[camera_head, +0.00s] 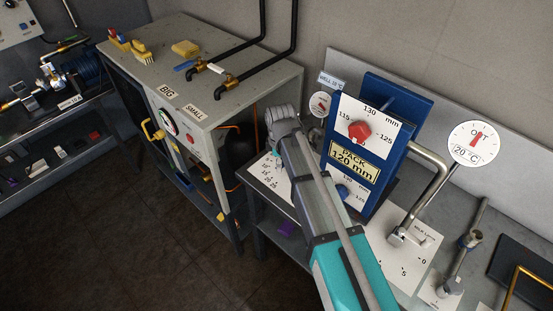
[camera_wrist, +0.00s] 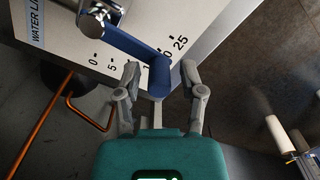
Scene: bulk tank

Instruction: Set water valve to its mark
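The water valve's blue lever (camera_wrist: 125,45) runs from a metal pivot (camera_wrist: 98,18) across a white scale plate labelled "WATER LI…" (camera_wrist: 60,45). Its bent-down end lies over the scale between 5 and 25 and hides part of the numbers there. My gripper (camera_wrist: 160,72) is open, one finger on each side of the lever's end, with small gaps showing on both sides. No separate mark can be made out on the plate. In the head view the plate (camera_head: 268,172) shows beside my arm, which hides the lever and the fingers.
A blue panel (camera_head: 398,150) with a red knob (camera_head: 360,131) and a "PACK 120 mm" label stands right of my arm. A second scale plate with a bent metal pipe (camera_head: 425,190) is farther right. A grey cabinet (camera_head: 225,100) stands left. In the wrist view an orange pipe (camera_wrist: 70,88) runs below the plate.

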